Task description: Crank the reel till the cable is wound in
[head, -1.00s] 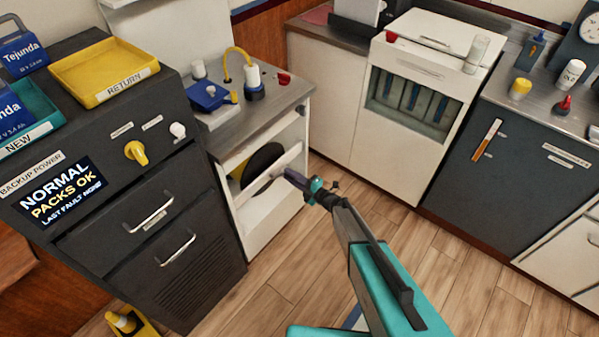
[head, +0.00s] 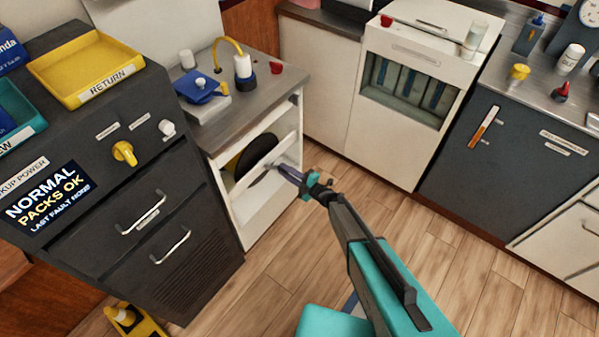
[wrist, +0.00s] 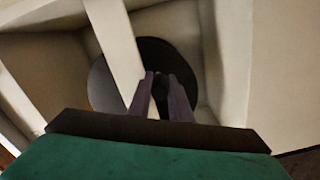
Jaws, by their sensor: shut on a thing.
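The cable reel is a dark round disc (head: 258,155) with a yellow part behind it, set in an open bay of the white cabinet under the grey counter. In the wrist view the dark disc (wrist: 178,58) is partly covered by a pale bar crossing in front of it. My gripper (head: 284,170) reaches into the bay at the front of the reel. In the wrist view its two fingers (wrist: 161,92) are shut on a small dark piece, apparently the crank's handle, in front of the disc. The cable itself cannot be made out at the reel.
A pale rail (head: 272,168) crosses the bay front close to my gripper. A dark cabinet (head: 150,215) with drawers and a yellow knob stands to the left. A yellow object (head: 135,320) lies on the floor. The wooden floor (head: 420,245) to the right is open.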

